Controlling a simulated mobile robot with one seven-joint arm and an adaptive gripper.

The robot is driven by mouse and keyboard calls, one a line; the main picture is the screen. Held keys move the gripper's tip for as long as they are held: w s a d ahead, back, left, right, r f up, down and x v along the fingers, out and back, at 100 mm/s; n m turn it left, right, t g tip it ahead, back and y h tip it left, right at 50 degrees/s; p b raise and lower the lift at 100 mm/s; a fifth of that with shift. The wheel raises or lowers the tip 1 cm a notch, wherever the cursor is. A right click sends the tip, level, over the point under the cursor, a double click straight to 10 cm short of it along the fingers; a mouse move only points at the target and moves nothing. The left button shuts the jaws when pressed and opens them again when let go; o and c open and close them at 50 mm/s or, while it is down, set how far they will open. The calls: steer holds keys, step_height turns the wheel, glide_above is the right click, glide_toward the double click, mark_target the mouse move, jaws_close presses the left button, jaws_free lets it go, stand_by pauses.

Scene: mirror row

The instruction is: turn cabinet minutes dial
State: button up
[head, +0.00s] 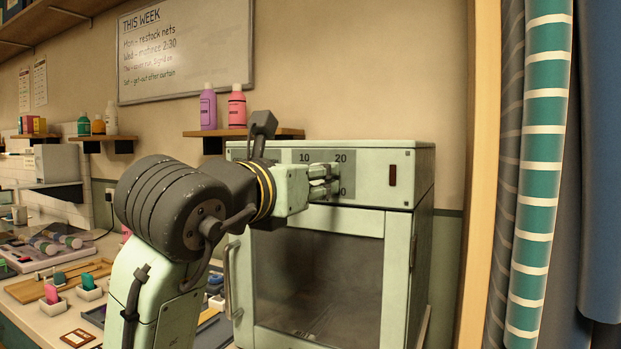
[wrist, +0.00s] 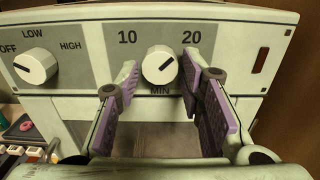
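The pale green cabinet (head: 418,160) stands on the counter with its glass door (head: 318,282) shut. In the wrist view the minutes dial (wrist: 159,65) is a white round knob on a grey panel, between the marks 10 and 20 and above the word MIN. My gripper (wrist: 160,80) is open, with one purple-padded finger to each side of the dial and a visible gap on both sides. In the head view my gripper (head: 326,182) is at the cabinet's top panel and hides the dial.
A second knob (wrist: 36,66), marked OFF, LOW and HIGH, is left of the dial. A small dark red indicator (head: 392,175) is at the panel's right. The counter at left holds trays and small items.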

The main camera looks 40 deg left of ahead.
steer(key=shift+o, duration=1.1)
steer(key=v, duration=1.2)
